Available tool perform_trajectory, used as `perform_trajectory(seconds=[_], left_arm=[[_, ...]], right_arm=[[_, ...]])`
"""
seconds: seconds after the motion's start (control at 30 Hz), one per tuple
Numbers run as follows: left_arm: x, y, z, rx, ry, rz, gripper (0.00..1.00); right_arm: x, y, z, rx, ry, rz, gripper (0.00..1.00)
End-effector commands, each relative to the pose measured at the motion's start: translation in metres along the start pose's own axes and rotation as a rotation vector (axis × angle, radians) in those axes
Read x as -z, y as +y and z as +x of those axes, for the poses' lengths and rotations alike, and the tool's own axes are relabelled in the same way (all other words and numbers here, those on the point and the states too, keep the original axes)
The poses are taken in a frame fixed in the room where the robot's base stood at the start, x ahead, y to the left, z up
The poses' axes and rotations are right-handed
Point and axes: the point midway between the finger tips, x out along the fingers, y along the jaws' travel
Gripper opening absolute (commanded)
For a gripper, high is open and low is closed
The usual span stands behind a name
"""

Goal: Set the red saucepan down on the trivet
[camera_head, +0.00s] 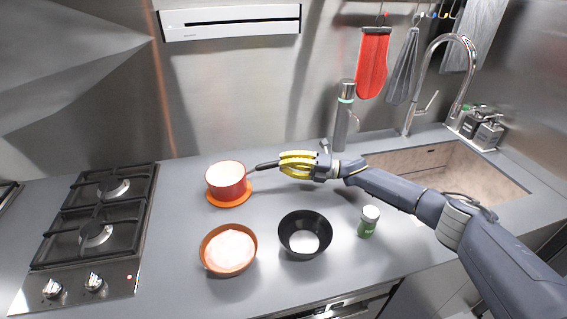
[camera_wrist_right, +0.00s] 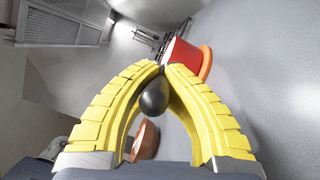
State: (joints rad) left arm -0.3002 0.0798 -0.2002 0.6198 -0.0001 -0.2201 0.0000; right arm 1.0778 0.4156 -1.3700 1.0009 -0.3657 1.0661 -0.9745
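The red saucepan (camera_head: 228,186) has a white inside and a dark handle (camera_head: 264,166) pointing right. It is upright over the round orange trivet (camera_head: 214,202), whose rim shows below and to the right of it. I cannot tell whether a small gap is left between them. My right gripper (camera_head: 284,164), with yellow fingers, is at the handle. In the right wrist view its fingertips (camera_wrist_right: 163,68) close around the handle (camera_wrist_right: 154,98), with the red pan (camera_wrist_right: 181,56) and trivet (camera_wrist_right: 206,64) beyond. My left gripper is not in view.
An orange bowl (camera_head: 213,264) and a black bowl (camera_head: 287,244) stand in front, with a green jar (camera_head: 367,224) to their right. A gas hob (camera_head: 75,240) is at the left. A bottle (camera_head: 342,118) stands behind my gripper, and a sink (camera_head: 470,170) is at the right.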

Motion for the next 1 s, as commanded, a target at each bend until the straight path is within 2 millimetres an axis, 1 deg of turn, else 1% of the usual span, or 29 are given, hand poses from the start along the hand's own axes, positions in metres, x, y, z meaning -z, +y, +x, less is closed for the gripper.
perform_trajectory(seconds=[0.23,0.83,0.9,1.0], left_arm=[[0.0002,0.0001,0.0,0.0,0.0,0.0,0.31],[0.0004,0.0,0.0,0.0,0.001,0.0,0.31],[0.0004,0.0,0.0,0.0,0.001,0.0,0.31],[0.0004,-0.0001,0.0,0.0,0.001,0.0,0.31]], right_arm=[[-0.0006,0.0012,0.0003,-0.003,0.0,0.0,0.0],[0.0014,-0.0044,0.0001,-0.003,0.0,0.0,0.0],[0.0014,-0.0044,0.0001,-0.003,0.0,0.0,0.11],[0.0015,-0.0046,0.0001,-0.002,0.0,0.0,0.22]])
